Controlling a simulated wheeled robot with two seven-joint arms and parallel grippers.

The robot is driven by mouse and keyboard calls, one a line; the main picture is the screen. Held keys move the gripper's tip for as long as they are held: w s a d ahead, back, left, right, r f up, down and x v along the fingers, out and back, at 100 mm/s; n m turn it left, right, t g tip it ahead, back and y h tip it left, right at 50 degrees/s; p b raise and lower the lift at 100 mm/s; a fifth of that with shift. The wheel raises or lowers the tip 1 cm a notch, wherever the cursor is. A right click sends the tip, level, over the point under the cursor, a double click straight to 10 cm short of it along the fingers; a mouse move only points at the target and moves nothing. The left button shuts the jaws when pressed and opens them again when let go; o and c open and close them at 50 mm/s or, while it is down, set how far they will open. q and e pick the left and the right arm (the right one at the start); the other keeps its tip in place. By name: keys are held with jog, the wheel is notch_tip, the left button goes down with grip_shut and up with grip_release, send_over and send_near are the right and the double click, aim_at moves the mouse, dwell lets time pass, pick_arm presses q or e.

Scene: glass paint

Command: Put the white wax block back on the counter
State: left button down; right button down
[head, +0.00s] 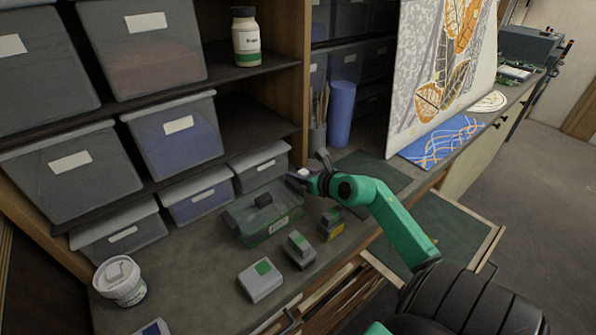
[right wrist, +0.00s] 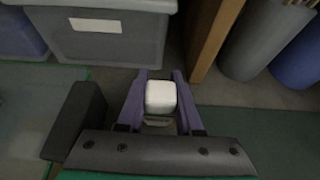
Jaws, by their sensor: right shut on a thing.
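The white wax block (right wrist: 160,97) is between the two fingers of my right gripper (right wrist: 156,100) in the right wrist view. The fingers are shut on it from both sides. In the head view the block (head: 303,172) shows as a small white spot at my right gripper (head: 308,177), partly hidden by the fingers. The gripper is near the back of the grey counter (head: 205,262), in front of the shelf post. I cannot tell whether the block touches the counter. My left gripper is not in view.
A green clear box (head: 262,228) with a dark block on its lid stands left of the gripper. Small blocks (head: 299,250) stand in front. A wooden post (right wrist: 214,40), grey bin (right wrist: 110,45) and brush holder (right wrist: 265,40) are close behind. A white tub (head: 120,282) stands left.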

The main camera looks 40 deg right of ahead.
jog(key=c, duration=0.6)
grip_release()
jog(key=shift+r, duration=0.2)
jog(key=shift+s, duration=0.35)
jog(key=b+v, duration=0.3)
jog(key=v, duration=0.7)
jog(key=shift+s+a+r, duration=0.1)
jog(key=shift+s+r, duration=0.25)
jog(key=shift+s, duration=0.2)
